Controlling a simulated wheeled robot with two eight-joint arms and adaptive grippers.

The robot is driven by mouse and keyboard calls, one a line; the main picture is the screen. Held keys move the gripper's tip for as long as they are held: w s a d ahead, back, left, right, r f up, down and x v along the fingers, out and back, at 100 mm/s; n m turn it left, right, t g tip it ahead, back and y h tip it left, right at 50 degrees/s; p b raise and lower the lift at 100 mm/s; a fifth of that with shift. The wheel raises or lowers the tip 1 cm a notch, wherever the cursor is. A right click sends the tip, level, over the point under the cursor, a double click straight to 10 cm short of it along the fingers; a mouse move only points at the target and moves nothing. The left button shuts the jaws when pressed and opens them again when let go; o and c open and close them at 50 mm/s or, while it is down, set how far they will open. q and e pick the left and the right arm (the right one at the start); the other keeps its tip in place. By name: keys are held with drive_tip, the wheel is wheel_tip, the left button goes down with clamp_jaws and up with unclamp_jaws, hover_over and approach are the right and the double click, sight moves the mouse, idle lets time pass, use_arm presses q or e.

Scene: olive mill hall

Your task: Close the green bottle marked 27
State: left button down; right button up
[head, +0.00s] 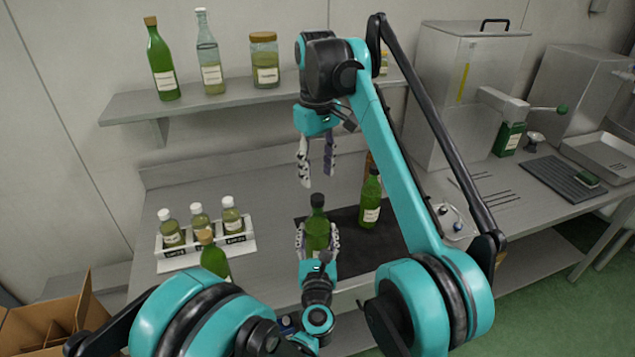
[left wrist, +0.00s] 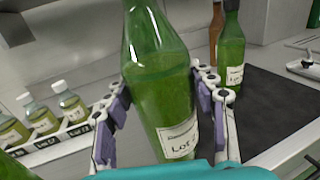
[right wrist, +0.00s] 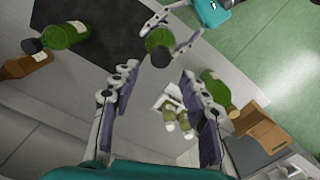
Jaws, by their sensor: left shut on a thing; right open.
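A green bottle (head: 317,238) stands upright in my left gripper (head: 316,252), which is shut around its body. It also fills the middle of the left wrist view (left wrist: 160,75); its label reads "Lot 2" with the rest cut off by my gripper. A black cap (head: 317,200) sits on its top, and shows from above in the right wrist view (right wrist: 161,56); I cannot tell whether it is tight. My right gripper (head: 318,172) is open and empty, pointing down above the cap, apart from it.
A shelf (head: 190,108) with glassware hangs behind.

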sight(317, 196)
wheel_tip(317, 196, down, 7)
drive_tip(key=shift+s+r, duration=0.1)
idle(0.3)
clamp_jaws()
drive_tip(key=m, duration=0.5)
drive_tip(key=shift+o, duration=0.3)
unclamp_jaws()
drive_tip(key=shift+r, duration=2.2)
